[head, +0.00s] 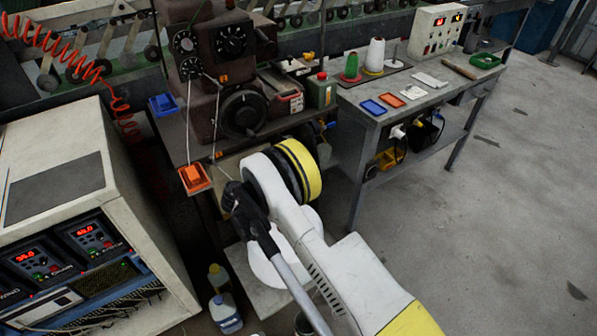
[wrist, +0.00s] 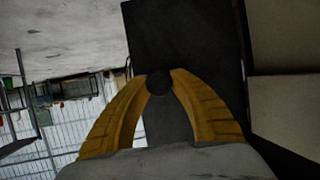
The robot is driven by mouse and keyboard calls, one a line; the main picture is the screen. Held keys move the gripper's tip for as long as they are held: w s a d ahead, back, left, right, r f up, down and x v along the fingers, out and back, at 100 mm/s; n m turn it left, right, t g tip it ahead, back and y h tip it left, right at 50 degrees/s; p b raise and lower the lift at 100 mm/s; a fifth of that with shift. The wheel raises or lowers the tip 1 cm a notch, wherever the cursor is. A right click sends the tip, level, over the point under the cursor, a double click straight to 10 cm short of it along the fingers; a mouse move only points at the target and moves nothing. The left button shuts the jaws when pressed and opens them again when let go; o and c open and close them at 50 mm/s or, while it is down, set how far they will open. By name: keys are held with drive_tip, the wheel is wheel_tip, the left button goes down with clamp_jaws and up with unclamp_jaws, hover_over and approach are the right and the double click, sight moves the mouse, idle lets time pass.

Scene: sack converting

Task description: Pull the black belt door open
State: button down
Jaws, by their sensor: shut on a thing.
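In the wrist view, a dark flat panel, which looks like the black belt door (wrist: 195,40), fills the upper middle. My gripper (wrist: 159,78) has two yellow-brown fingers curving in from both sides. Their tips close around a small dark round knob (wrist: 159,83) in front of the panel. A dark grey strip shows below the knob, between the fingers. In the head view my arm reaches down beside the dark brown machine, and it hides the fingers, the knob and the door. I cannot tell how far the door stands open.
A white control cabinet (head: 85,205) stands at the left. Bottles (head: 223,312) stand on the floor near my arm. A grey bench (head: 425,100) with spools and trays is at the right. Orange (head: 194,178) and blue (head: 163,105) boxes flank the machine. The floor at right is clear.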

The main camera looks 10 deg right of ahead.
drive_tip(key=shift+s+a+m+g, duration=0.2)
drive_tip(key=shift+a+m+g, duration=0.1)
drive_tip(key=shift+a+g, duration=0.1)
drive_tip(key=c, duration=1.1)
unclamp_jaws()
drive_tip(key=v, duration=0.7)
drive_tip(key=shift+s+a, duration=0.15)
drive_tip(key=shift+a, duration=0.15)
